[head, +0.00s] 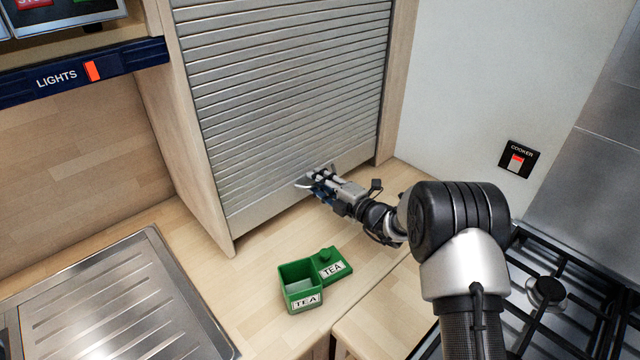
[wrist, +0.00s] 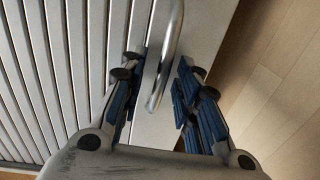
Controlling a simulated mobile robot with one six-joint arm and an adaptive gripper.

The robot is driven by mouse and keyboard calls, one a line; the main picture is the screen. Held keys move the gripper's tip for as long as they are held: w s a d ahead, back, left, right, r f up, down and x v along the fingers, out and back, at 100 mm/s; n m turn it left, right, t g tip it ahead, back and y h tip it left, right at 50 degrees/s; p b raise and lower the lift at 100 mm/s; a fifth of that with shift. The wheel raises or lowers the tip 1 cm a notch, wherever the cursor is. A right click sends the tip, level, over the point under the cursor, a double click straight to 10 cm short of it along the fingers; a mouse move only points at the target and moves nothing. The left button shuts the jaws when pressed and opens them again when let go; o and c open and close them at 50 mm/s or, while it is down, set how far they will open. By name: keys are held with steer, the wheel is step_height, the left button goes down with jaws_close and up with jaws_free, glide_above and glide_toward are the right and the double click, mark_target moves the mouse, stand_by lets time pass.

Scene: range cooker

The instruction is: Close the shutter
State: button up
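The grey slatted shutter (head: 285,90) hangs in a wooden cabinet and covers nearly all of its front. Its plain bottom rail (head: 268,212) is low, close to the worktop; I cannot tell whether a thin gap is left under it. My gripper (head: 313,183) is at the rail's handle. In the wrist view the curved metal handle (wrist: 168,55) lies between the blue fingers of my gripper (wrist: 158,85). The fingers stand apart on either side of it, with room visible on the right. The shutter slats (wrist: 50,70) run along the left.
A green tea tin (head: 301,290) stands open on the worktop (head: 255,265), its lid (head: 329,265) beside it. A metal draining board (head: 120,310) is at the left. The hob (head: 560,300) is at the right. A cooker switch (head: 518,158) is on the wall.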

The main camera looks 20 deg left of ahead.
steer(key=shift+c, duration=0.6)
jaws_close()
